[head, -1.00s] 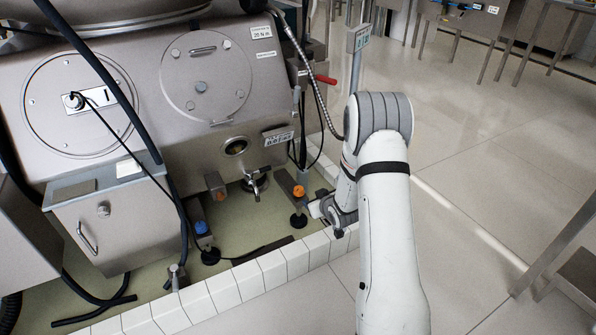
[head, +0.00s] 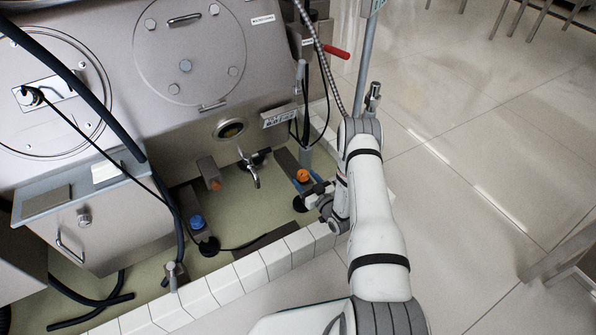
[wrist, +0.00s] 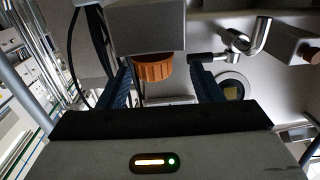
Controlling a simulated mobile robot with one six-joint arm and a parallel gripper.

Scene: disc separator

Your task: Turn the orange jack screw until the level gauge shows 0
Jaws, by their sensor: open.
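The orange jack screw (head: 303,175) stands on the low foot at the machine's front right, above a black pad. In the wrist view the ribbed orange screw head (wrist: 154,68) sits under a grey metal block, between the blue fingers of my gripper (wrist: 164,82). My gripper is open, with a visible gap on each side of the screw head. In the head view my gripper (head: 316,189) is at the right side of the screw, partly hidden by its own wrist. I cannot make out a level gauge reading in either view.
A metal tap (head: 250,168) and a round port (head: 230,129) are left of the screw. A blue screw (head: 197,222) stands further left. A white tiled kerb (head: 262,262) runs along the front. A post (head: 366,60) and hoses rise behind.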

